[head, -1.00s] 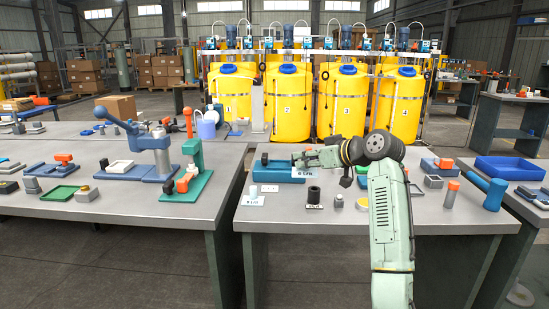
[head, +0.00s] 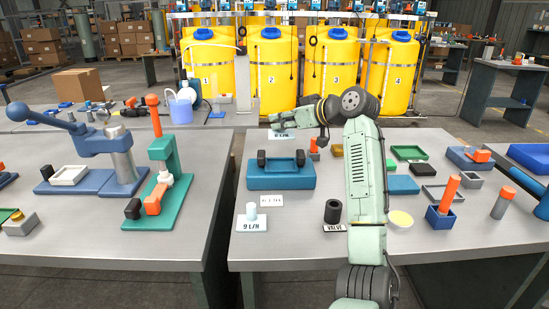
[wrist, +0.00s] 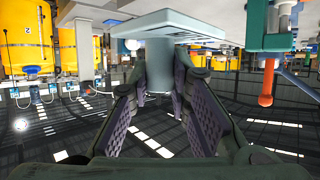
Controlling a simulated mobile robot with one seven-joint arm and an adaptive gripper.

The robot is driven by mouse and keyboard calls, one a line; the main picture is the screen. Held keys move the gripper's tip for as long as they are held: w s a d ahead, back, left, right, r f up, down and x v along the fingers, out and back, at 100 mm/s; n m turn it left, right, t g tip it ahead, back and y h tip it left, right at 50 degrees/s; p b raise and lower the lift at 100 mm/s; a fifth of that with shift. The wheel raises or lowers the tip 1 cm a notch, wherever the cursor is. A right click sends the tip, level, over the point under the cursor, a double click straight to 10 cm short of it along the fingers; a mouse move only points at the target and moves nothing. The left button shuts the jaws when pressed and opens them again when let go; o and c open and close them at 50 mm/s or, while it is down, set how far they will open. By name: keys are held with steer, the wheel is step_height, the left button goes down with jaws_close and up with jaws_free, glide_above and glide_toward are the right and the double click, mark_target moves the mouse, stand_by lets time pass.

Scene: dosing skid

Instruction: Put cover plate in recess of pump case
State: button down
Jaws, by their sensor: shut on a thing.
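My gripper (head: 277,122) is at the end of my arm, above the far edge of the right bench. In the wrist view my gripper (wrist: 160,82) is shut on the round knob of a pale blue-grey cover plate (wrist: 165,25). In the head view the cover plate (head: 281,135) shows a label that seems to read 6 L/H, though it is small. A teal-blue case (head: 281,178) with two black knobs sits on the bench below and nearer; it may be the pump case. I cannot make out its recess. The held plate is apart from it.
A second white plate with a knob (head: 251,221), labelled 9 L/H, stands at the bench's front left. A black cylinder (head: 333,211) stands by a VALVE label. Trays and orange-topped parts crowd the right side. A green press (head: 160,180) stands on the left bench.

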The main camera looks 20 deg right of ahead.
steer(key=shift+w+f, duration=0.1)
steer(key=shift+w, duration=0.2)
step_height(320, 180, down, 10)
steer(key=shift+r+p, duration=0.2)
steer(key=shift+p, duration=0.5)
steer(key=shift+f, duration=0.2)
steer(key=c, duration=1.5)
jaws_free()
steer(key=shift+r, duration=0.2)
steer(key=b+v, duration=0.2)
steer(key=v, duration=1)
steer(key=shift+b, duration=0.35)
